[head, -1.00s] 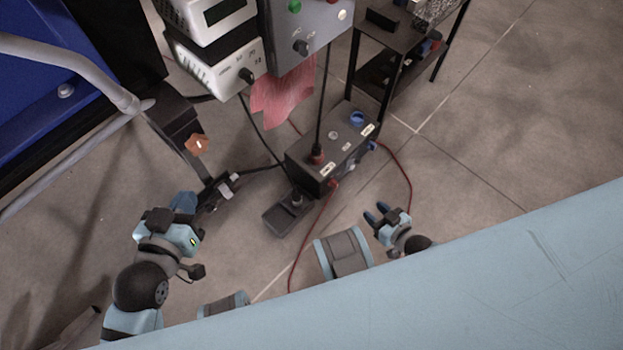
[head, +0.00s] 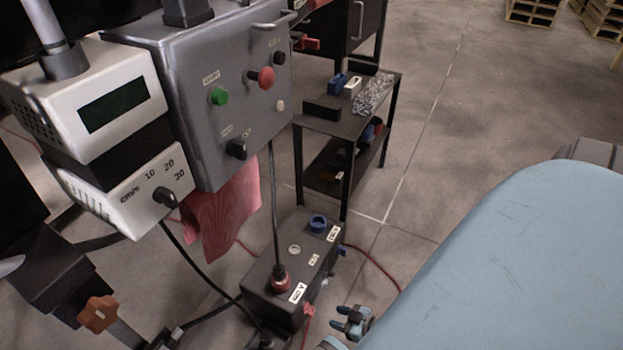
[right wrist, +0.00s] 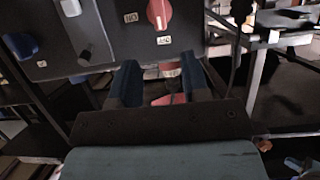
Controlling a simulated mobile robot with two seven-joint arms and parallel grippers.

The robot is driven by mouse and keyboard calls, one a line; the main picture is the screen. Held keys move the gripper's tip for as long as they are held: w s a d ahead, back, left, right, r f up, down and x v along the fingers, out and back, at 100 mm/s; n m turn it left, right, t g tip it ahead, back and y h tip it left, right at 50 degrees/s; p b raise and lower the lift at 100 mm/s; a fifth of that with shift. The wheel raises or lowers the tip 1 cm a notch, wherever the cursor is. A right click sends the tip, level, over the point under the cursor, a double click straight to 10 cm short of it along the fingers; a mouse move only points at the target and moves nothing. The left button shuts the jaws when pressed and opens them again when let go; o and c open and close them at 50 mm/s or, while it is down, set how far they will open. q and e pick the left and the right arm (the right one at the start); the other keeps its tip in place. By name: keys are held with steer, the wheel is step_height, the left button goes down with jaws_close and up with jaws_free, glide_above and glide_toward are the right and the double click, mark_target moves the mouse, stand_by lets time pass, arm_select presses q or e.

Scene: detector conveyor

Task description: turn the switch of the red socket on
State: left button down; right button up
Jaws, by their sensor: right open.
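The black socket box (head: 262,272) stands on the floor in the lower middle of the head view. A red switch (head: 309,310) is on the side facing my right gripper (head: 352,320). In the right wrist view the red switch (right wrist: 159,14) has a white mark and lies beyond the open fingers (right wrist: 160,85), not between them. A blue switch (right wrist: 20,46) is at the left there. My right gripper is open beside the box. My left gripper is out of view.
A grey control box (head: 225,85) and a white display unit (head: 120,110) stand at upper left, with a red cloth (head: 222,212) hanging below. A black shelf (head: 350,110) is behind. Cables lie around the box. Open floor (head: 460,130) is to the right.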

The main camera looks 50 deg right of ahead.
mark_target(314, 310)
steer(key=b+x, duration=0.3)
steer(key=x, duration=0.6)
steer(key=shift+f, duration=0.15)
steer(key=shift+w+a+b, duration=0.1)
steer(key=shift+w+b, duration=0.2)
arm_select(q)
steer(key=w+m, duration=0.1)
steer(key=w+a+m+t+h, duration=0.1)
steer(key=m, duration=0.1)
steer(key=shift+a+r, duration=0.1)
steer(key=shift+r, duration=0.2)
arm_select(e)
steer(key=shift+c, duration=0.4)
jaws_close()
